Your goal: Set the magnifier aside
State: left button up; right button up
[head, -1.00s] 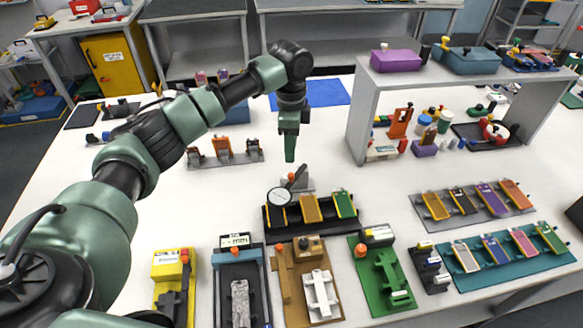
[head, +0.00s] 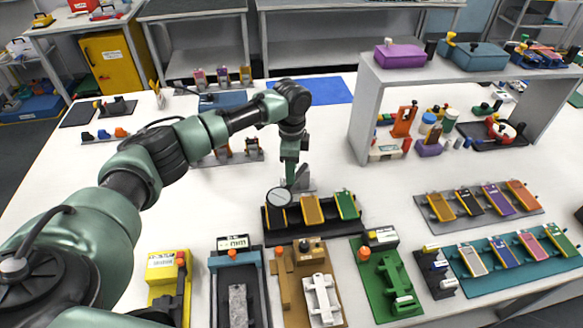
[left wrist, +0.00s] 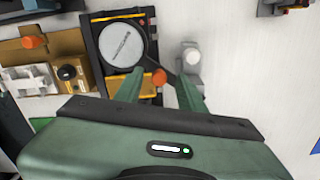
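The magnifier (head: 278,197) has a round pale lens with a dark rim, over the left end of a black tray (head: 290,234) of pouch cells. Its dark handle rises to the right toward a small grey stand (head: 305,184). In the left wrist view the lens (left wrist: 122,45) covers part of a cell, and the handle runs toward the grey stand (left wrist: 190,62). My left gripper (head: 290,183) points down at the handle. In the left wrist view its two fingers (left wrist: 160,88) are apart, with the handle between them. My right gripper is not in view.
Several test fixtures line the front edge, among them a brown one (head: 283,290) and a green one (head: 376,283). A grey shelf (head: 362,115) stands at the right. Cell racks (head: 513,262) lie at front right.

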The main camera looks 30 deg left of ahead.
pick_arm(q)
jog(key=shift+f, duration=0.15)
jog(key=shift+s, duration=0.1)
grip_shut()
dwell(1.3)
